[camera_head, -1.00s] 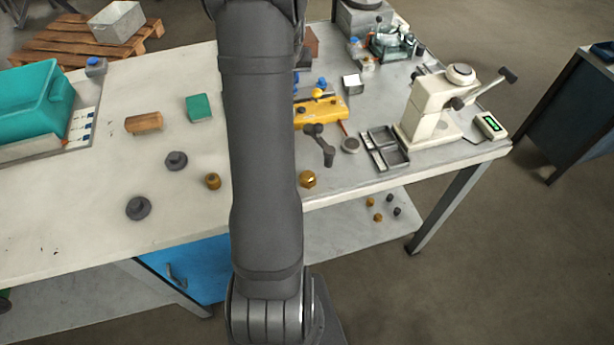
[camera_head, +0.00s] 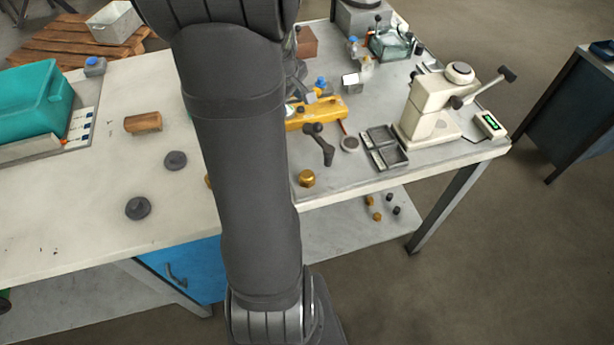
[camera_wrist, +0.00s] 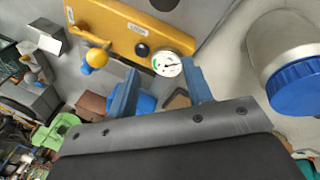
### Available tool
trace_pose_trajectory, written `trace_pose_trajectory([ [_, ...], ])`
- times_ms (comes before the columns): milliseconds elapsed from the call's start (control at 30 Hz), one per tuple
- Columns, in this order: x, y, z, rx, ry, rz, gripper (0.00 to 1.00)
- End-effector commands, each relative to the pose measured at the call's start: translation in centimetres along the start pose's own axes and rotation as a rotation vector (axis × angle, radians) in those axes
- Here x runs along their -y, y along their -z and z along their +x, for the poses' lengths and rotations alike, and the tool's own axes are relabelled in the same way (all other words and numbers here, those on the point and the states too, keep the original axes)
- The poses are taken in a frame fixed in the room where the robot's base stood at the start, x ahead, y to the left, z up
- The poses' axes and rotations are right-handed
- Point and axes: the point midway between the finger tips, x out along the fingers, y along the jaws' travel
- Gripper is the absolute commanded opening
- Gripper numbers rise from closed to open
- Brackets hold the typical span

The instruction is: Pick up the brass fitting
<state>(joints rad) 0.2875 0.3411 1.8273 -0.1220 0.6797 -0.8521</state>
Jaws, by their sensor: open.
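A brass hex-shaped fitting (camera_head: 307,178) sits on the bench near its front edge, just right of my arm in the head view. A second brass piece (camera_head: 208,181) shows only as a sliver at the arm's left edge. I cannot tell which one the task names. In the wrist view, my gripper (camera_wrist: 160,67) is open, with two blue-grey fingers apart and no object held between them. It faces a yellow fixture (camera_wrist: 118,28) with a round gauge (camera_wrist: 167,64). No brass fitting is clearly visible there. In the head view my arm hides most of the gripper.
A grey two-part tray (camera_head: 392,160) and a cream press (camera_head: 428,108) stand right. A blue-capped cylinder (camera_wrist: 290,62) is close at the wrist view's right.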

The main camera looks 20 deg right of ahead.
Motion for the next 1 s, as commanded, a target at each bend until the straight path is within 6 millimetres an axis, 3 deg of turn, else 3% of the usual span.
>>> trace_pose_trajectory([
  [300,8.2,-7.4,-3.5,0.104,0.044,-0.790,0.46],
  [500,11.9,-11.1,-4.5,0.147,0.092,-1.174,0.46],
  [700,13.4,-12.6,-4.6,0.162,0.118,-1.334,0.46],
  [1000,13.4,-13.1,-2.8,0.164,0.121,-1.343,0.46],
])
